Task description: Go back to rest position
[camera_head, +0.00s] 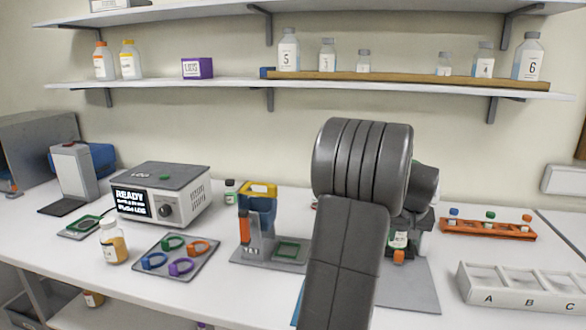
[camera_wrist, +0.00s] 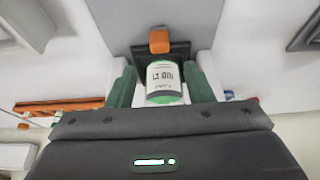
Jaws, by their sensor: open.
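In the wrist view my gripper (camera_wrist: 162,88) is open. Its two green fingers stand on either side of a small white-labelled bottle (camera_wrist: 163,76) with green at its near end. I cannot tell whether either finger touches the bottle. The bottle sits at a dark holder with an orange knob (camera_wrist: 159,41). In the head view my dark arm rises across the middle and hides most of the gripper. The bottle (camera_head: 398,240) shows partly there, just right of my arm, above a grey base plate (camera_head: 415,285).
An orange rack (camera_head: 488,230) with small capped vials and a white tray marked A, B, C (camera_head: 520,288) lie to the right. Left of my arm are a blue-and-yellow device (camera_head: 258,210), a tray of coloured rings (camera_head: 178,258) and a heater-like box (camera_head: 165,195). Shelves hang behind.

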